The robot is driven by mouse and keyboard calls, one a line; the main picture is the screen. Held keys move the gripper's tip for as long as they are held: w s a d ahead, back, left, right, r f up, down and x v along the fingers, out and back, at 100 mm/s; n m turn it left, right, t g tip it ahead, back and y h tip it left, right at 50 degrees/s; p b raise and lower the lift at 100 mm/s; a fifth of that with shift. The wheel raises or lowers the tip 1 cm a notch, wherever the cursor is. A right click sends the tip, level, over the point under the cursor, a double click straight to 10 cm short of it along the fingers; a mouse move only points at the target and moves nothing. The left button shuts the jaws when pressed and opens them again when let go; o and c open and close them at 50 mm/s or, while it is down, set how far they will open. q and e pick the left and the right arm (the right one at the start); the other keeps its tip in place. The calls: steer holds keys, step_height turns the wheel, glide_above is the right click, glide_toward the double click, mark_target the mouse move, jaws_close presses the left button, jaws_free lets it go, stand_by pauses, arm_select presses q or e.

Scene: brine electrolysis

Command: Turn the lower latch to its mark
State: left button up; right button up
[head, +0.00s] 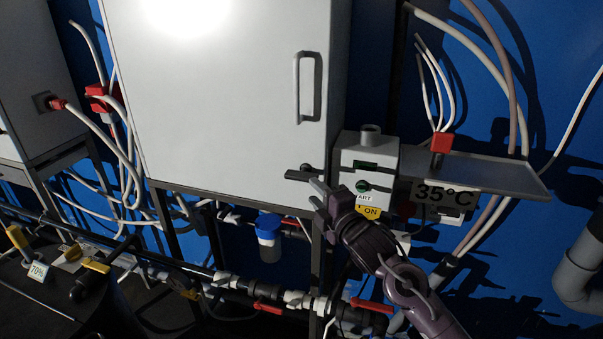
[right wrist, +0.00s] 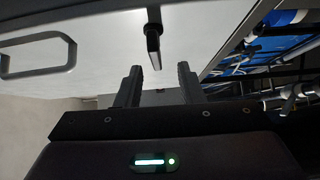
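The lower latch (head: 297,175) is a short dark handle at the lower right corner of the white cabinet door (head: 220,100). In the head view its bar points left, nearly level. My right gripper (head: 316,194) is just below and right of the latch, fingers towards it. In the right wrist view the gripper (right wrist: 159,78) is open and empty, and the latch (right wrist: 154,42) shows beyond the fingertips, in line with the gap between them. They look apart. I cannot make out the latch's mark. My left gripper is not in view.
A grey control box (head: 368,155) with a green-lit switch stands close right of the latch, beside my right gripper. A grey shelf (head: 480,172) and a 35°C display (head: 444,195) are further right. Pipes with red-handled valves (head: 268,306) run below. The door handle (head: 298,88) is above.

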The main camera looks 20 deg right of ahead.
mark_target(305, 181)
steer(key=w+p, duration=0.1)
steer(key=w, duration=0.1)
steer(key=w+a+p, duration=0.1)
steer(key=w, duration=0.1)
steer(key=w+r+p, duration=0.1)
steer(key=w, duration=0.1)
steer(key=shift+w+a, duration=0.15)
steer(key=shift+w, duration=0.1)
steer(key=shift+w+a+f+p, duration=0.2)
steer(key=shift+w+p, duration=0.15)
steer(key=shift+w, duration=0.2)
steer(key=shift+c, duration=0.4)
jaws_close()
